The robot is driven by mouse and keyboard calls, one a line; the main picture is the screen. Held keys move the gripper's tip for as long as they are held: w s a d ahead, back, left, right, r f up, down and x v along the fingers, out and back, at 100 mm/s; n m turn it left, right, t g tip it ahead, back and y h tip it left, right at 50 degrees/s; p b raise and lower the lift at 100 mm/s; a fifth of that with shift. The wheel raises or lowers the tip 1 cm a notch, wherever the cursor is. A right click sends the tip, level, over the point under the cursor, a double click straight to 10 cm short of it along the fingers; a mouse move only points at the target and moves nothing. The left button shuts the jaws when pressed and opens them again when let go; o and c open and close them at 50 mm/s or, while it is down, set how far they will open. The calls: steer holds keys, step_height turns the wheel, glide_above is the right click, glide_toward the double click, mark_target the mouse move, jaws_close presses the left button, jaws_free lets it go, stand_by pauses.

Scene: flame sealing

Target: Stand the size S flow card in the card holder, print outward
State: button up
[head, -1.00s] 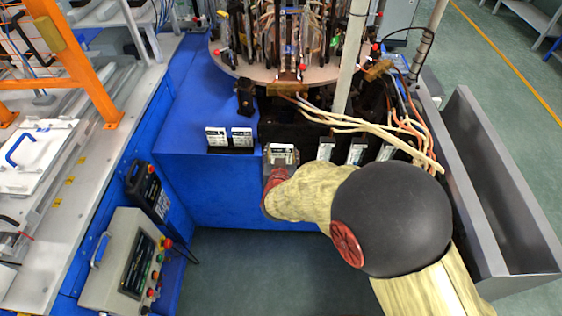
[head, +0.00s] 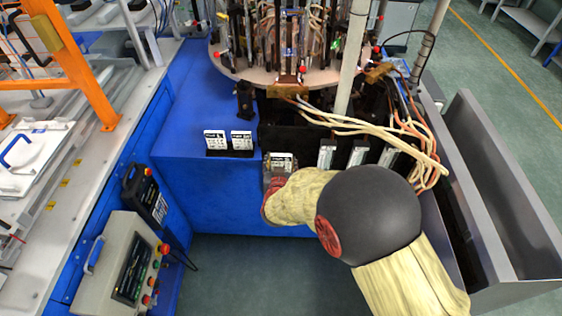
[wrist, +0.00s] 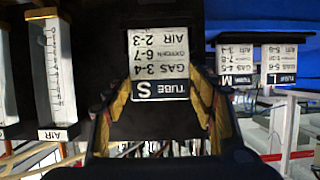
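The size S flow card (wrist: 158,62) is a white card with black print and a black "TUBE S" band, upside down in the wrist view. It also shows in the head view (head: 281,160), in front of a black panel. My gripper (wrist: 160,85) has one finger at each side edge of the card and appears shut on it; the printed face is towards the wrist camera. Cards M (wrist: 236,62) and L (wrist: 284,62) stand side by side in black holders, left of my gripper (head: 279,170) in the head view. I cannot distinguish a holder for the S card against the dark panel.
White flow tubes (head: 327,154) stand right of the S card. Pale hoses (head: 350,125) hang above them. The blue cabinet (head: 185,125) lies left and behind. A control box (head: 125,265) stands at lower left. The floor in front is free.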

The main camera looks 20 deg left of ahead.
steer(key=o, duration=0.5)
steer(key=shift+r, duration=0.15)
steer(key=p+v, duration=0.3)
steer(key=v, duration=0.9)
